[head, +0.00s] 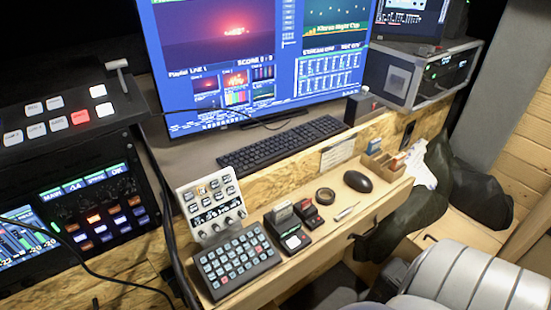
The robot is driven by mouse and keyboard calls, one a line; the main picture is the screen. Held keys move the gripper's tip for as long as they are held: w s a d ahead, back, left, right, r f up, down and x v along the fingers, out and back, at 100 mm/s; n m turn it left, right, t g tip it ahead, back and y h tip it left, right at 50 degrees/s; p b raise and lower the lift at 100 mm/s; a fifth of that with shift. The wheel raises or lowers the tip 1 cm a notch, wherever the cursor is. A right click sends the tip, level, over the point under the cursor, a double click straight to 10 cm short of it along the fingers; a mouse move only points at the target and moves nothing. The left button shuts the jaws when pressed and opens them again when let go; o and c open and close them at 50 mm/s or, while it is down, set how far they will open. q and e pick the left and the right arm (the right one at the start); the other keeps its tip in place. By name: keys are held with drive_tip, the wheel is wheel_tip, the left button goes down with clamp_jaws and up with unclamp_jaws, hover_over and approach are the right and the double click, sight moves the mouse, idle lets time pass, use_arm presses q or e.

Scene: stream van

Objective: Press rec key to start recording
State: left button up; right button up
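No key has a label I can read clearly as rec. A dark keypad (237,262) with rows of pale-marked keys lies on the wooden ledge. A pale control panel (210,206) with buttons and knobs stands tilted behind it. At the left, a black switcher panel (70,135) has several white keys and one lit red key (80,117). The large monitor (250,60) shows a pink sunset picture and a status line that seems to read stream off and rec off, too small to be sure. Neither of my grippers is in view.
A keyboard (283,142) lies below the monitor. A mouse (357,181), a tape roll (325,196) and a small black device (288,232) sit on the ledge. Black cables hang at the left. Dark green fabric (410,225) and a large pale rounded form (480,280) fill the lower right.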

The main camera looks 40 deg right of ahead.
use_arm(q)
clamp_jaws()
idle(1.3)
